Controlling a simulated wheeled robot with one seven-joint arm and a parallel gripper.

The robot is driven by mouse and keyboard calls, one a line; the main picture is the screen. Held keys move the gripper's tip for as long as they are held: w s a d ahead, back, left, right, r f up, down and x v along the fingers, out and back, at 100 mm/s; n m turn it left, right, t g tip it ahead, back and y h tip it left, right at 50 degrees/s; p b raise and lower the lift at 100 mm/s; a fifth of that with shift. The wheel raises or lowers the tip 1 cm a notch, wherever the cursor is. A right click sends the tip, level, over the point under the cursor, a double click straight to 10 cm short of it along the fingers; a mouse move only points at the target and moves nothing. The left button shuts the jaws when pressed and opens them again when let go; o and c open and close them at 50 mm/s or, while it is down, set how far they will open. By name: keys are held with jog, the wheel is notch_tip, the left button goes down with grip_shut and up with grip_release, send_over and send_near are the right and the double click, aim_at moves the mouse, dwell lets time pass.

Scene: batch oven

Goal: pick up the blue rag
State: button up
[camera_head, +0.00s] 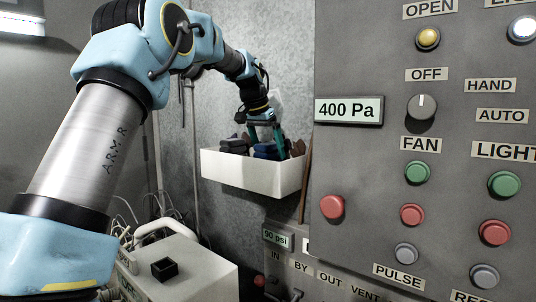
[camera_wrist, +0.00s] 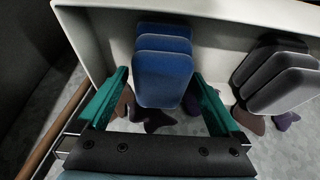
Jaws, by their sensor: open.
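The blue rag (camera_wrist: 163,78) looks like a folded stack of several thick layers in the wrist view. It stands inside a white bin (camera_wrist: 98,38), near the bin's wall. My gripper (camera_wrist: 160,75) is open, with one teal finger on each side of the rag. The left finger has a small gap to it; the right finger is close to its edge, and I cannot tell whether it touches. In the head view my gripper (camera_head: 266,131) reaches down into the white bin (camera_head: 250,174), over the blue rag (camera_head: 265,151).
A dark grey folded stack (camera_wrist: 280,77) stands right of the rag in the wrist view. Brown and purple scraps lie low in the bin. A grey control panel (camera_head: 360,60) fills the head view's right. A white box (camera_head: 185,265) stands below the arm.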

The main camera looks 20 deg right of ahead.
aim_at(271, 143)
jog(key=shift+x, duration=1.3)
jog(key=c, duration=1.2)
jog(key=shift+r, duration=0.15)
notch_tip(271, 143, up, 10)
jog(key=shift+f, duration=0.1)
